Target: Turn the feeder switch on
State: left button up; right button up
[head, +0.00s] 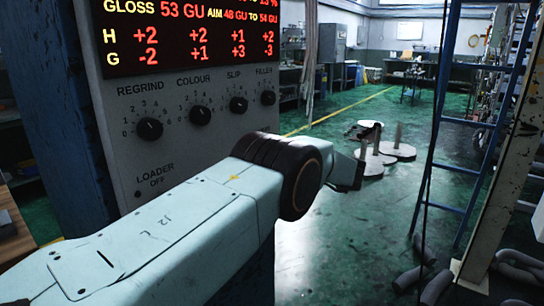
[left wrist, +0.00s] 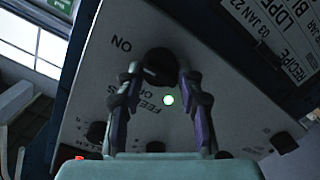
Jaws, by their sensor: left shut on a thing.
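The feeder switch is a round black knob (left wrist: 160,65) on the grey panel, seen upside down in the left wrist view. The word ON is printed to its left, and FEEDER and OFF are printed below it, partly covered by a finger. My left gripper (left wrist: 160,75) is shut on the knob, one finger on each side. Which way the knob points cannot be told. A small green light (left wrist: 168,100) glows between the fingers. In the head view my left arm crosses in front of the panel (head: 125,180), and the feeder switch is hidden. My right gripper is in neither view.
A row of dials, including the REGRIND dial (head: 149,128) and FILLER dial (head: 268,97), sits under the red-lit display (head: 190,35). A blue ladder (head: 440,120) and loose hoses (head: 430,280) stand right. Green floor (head: 345,225) is open between.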

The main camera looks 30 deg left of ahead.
pick_arm(q)
jog(key=shift+r, duration=0.1)
dwell(0.3)
jog(key=o, duration=1.2)
jog(key=d, duration=0.8)
jog(key=s+d, duration=0.1)
jog(key=d, duration=0.3)
jog(key=shift+r, duration=0.3)
